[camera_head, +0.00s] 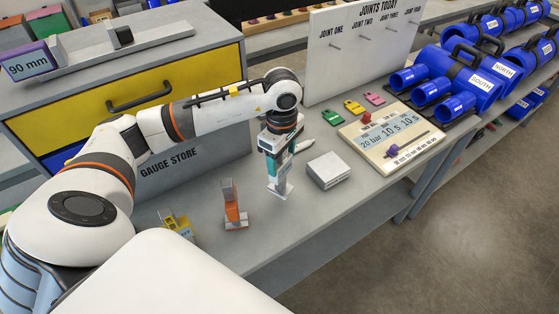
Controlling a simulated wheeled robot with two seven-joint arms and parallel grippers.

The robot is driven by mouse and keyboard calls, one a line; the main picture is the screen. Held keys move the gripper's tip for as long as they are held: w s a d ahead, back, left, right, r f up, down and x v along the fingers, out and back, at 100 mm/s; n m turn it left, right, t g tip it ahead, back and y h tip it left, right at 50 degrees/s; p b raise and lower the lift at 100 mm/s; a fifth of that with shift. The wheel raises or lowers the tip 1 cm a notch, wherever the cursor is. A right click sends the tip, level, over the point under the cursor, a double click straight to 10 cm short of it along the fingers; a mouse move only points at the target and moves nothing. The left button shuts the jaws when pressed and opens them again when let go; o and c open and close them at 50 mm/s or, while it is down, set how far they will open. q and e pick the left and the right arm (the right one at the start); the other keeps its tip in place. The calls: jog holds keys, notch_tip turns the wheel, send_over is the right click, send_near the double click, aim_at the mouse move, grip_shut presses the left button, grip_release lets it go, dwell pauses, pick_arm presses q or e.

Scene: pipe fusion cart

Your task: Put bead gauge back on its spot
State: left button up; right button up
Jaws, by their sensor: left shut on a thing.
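My left gripper (278,160) points down above the grey bench, right of the gauge store cabinet. It is shut on a teal and pale grey upright piece, which looks like the bead gauge (281,176). The gauge's lower end is at or just above a small light plate; I cannot tell whether they touch. The gripper's fingers are small and partly merge with the gauge. An orange upright gauge-like piece (232,207) and a yellow one (172,222) stand to the left along the bench. My right gripper is not in view.
A grey box (328,170) lies close right of the gripper. A cream board (390,140) with time labels and green, yellow and pink tags are farther right. The gauge store cabinet (170,152) stands at left. Blue pipe fittings (470,75) fill the far right. The front bench strip is clear.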

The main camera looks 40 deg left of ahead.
aim_at(282, 170)
pick_arm(q)
jog(key=f+b, duration=0.1)
jog(key=f, duration=0.3)
jog(key=shift+s+d+b, duration=0.15)
jog(key=shift+d+b, duration=0.05)
jog(key=shift+b, duration=0.2)
jog(key=shift+a, duration=0.2)
jog(key=shift+d+f, duration=0.15)
jog(key=shift+f, duration=0.05)
jog(key=o, duration=0.9)
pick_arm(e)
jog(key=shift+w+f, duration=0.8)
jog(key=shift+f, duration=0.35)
pick_arm(q)
jog(key=shift+r, duration=0.2)
notch_tip(282, 170, up, 11)
jog(key=p, duration=0.5)
jog(key=shift+r+p, duration=0.4)
jog(key=shift+r, duration=0.1)
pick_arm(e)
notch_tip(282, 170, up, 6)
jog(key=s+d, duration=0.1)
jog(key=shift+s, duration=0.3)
